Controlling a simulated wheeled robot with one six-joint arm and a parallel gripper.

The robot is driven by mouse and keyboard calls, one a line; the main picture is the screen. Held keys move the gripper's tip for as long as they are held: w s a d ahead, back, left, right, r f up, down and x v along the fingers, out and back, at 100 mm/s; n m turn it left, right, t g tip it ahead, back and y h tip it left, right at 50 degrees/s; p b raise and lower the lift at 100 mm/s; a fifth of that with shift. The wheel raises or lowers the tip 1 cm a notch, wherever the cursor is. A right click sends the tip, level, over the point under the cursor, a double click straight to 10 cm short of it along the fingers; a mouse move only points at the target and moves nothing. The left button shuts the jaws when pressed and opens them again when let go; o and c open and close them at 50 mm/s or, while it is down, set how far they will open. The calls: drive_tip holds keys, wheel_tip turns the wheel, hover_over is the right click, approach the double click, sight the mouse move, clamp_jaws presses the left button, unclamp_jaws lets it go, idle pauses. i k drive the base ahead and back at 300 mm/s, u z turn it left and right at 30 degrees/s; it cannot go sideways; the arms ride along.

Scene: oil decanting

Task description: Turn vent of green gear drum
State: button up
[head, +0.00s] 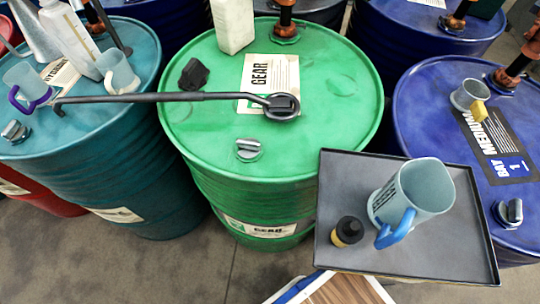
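The green drum (330,120) stands in the middle of the head view, with a white GEAR label (268,75) on its lid. Its vent (248,150), a small grey knob with a raised grip, sits on the near part of the lid. The knob's turned position is hard to tell. A long dark wrench-like tool (190,97) reaches from the teal drum to the green lid, its round head at the label's lower right edge, behind the vent. My gripper is not in view.
A white bottle (233,22), a black block (193,73) and an orange-brown pump fitting (285,20) are on the green lid. A teal drum (110,150) stands left, a blue drum (420,110) right. A grey tray (335,185) in front holds a jug (420,190) and a dark bottle (347,231).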

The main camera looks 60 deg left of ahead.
sight(251, 146)
drive_tip(key=u, duration=2.5)
drive_tip(key=k, duration=0.5)
drive_tip(key=z, duration=0.35)
drive_tip(key=i, duration=0.4)
